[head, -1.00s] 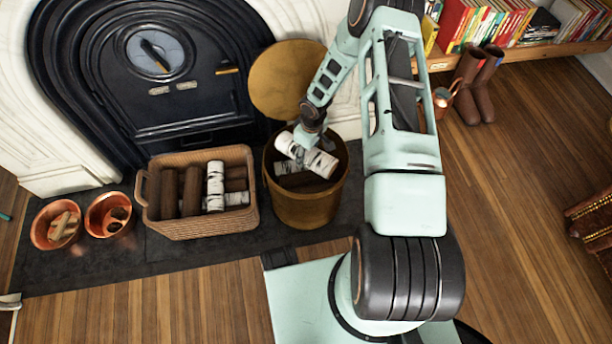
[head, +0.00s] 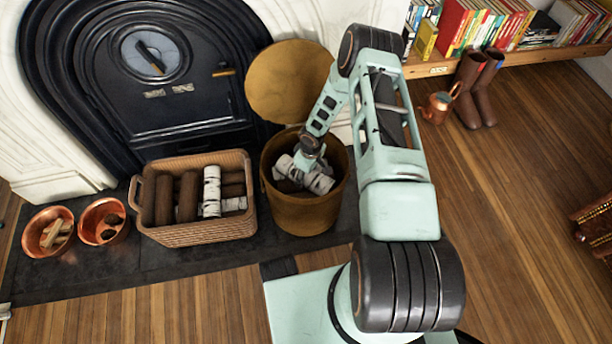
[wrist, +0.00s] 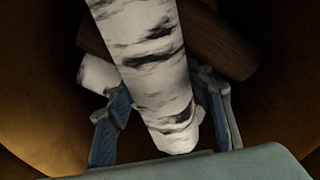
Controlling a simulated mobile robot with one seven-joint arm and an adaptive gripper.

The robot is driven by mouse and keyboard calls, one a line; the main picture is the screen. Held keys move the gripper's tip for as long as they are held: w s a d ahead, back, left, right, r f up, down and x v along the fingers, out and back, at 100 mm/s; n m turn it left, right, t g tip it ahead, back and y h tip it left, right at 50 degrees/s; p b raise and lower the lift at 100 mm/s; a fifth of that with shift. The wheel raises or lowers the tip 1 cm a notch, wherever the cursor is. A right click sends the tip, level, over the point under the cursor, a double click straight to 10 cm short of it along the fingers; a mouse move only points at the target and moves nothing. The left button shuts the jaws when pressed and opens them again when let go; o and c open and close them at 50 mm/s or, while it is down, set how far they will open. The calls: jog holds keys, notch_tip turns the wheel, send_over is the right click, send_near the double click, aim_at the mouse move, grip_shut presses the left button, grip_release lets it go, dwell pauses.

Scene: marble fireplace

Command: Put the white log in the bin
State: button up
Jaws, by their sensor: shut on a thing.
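A white birch log (head: 319,183) is inside the round brass bin (head: 305,215), below its rim. My gripper (head: 306,165) reaches down into the bin and is shut on this log. In the wrist view the white log (wrist: 155,70) lies between the two blue-padded fingers of my gripper (wrist: 165,120). A brown log (wrist: 222,45) lies beneath it in the bin, and another white piece (wrist: 97,75) shows behind the left finger. Whether the held log touches the logs below is hard to tell.
The bin's round lid (head: 290,80) stands open behind it. A wicker basket (head: 195,236) with brown and white logs is left of the bin. Two copper bowls (head: 102,222) stand further left. Boots (head: 478,95) and a copper can (head: 437,107) are at right.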

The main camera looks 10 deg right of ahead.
aim_at(309, 176)
jog(key=shift+f, duration=0.15)
jog(key=o, duration=1.6)
jog(key=r+p, duration=0.1)
jog(key=r, duration=0.3)
jog(key=s+r+p, duration=0.1)
jog(key=r, duration=0.3)
jog(key=r+p, duration=0.2)
jog(key=r, duration=0.2)
jog(key=shift+s+d+r, duration=0.15)
jog(key=shift+s+d, duration=0.05)
jog(key=shift+d, duration=0.15)
